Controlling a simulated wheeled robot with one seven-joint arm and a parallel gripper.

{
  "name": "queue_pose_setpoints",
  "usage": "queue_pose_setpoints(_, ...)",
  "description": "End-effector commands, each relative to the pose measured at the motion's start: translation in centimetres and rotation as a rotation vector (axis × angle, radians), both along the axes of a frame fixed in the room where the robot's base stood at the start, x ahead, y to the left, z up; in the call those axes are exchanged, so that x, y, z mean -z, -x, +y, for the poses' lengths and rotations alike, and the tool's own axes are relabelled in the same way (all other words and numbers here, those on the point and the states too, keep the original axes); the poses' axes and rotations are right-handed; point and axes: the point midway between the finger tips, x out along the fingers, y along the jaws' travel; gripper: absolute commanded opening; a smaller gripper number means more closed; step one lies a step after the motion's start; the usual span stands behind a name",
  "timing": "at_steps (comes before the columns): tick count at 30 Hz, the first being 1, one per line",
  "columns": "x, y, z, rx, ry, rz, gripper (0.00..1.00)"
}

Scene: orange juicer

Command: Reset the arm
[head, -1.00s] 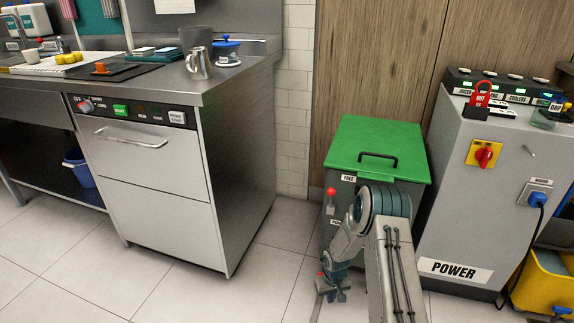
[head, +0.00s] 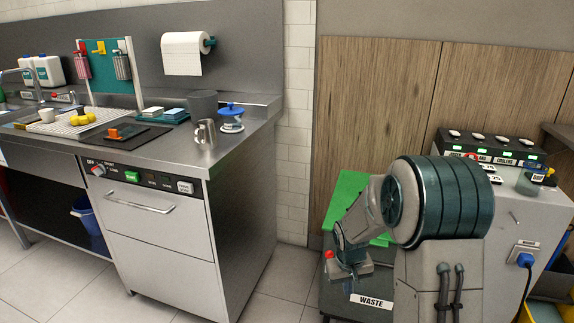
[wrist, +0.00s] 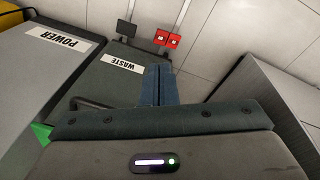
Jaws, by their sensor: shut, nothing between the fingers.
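My gripper (head: 348,284) hangs low at the end of my bent arm, in front of the waste bin in the head view. In the wrist view its two blue fingers (wrist: 160,84) are pressed together with nothing between them. The waste bin (head: 335,300) is grey with a green lid (head: 345,195) and a white WASTE label. My arm hides much of the lid. The bin's labelled front also shows in the wrist view (wrist: 105,82), beyond the fingers. I cannot tell how far the fingers are from it.
A grey power cabinet (head: 548,215) stands right of the bin, partly behind my arm. At left is a steel counter (head: 215,165) with a dishwasher (head: 160,240) below, and a metal jug (head: 205,134) and a blue-lidded container (head: 231,118) on top. Tiled floor (head: 275,290) lies between.

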Motion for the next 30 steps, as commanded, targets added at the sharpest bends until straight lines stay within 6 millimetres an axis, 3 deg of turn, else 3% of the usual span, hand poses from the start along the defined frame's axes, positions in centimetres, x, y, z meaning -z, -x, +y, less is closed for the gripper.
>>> queue_pose_setpoints(1,-4.1,0.9,0.0,0.008,0.002,-0.014,0.0)
queue_pose_setpoints(3,-7.7,2.4,0.0,0.019,0.002,-0.026,0.0)
queue_pose_setpoints(9,-17.0,7.0,0.2,0.053,-0.008,-0.058,0.0)
queue_pose_setpoints(15,-25.0,12.4,0.5,0.083,-0.031,-0.091,0.0)
queue_pose_setpoints(21,-31.4,17.9,1.0,0.107,-0.066,-0.124,0.0)
queue_pose_setpoints(24,-33.5,20.3,1.2,0.117,-0.086,-0.136,0.0)
queue_pose_setpoints(30,-35.4,23.0,1.4,0.125,-0.111,-0.148,0.0)
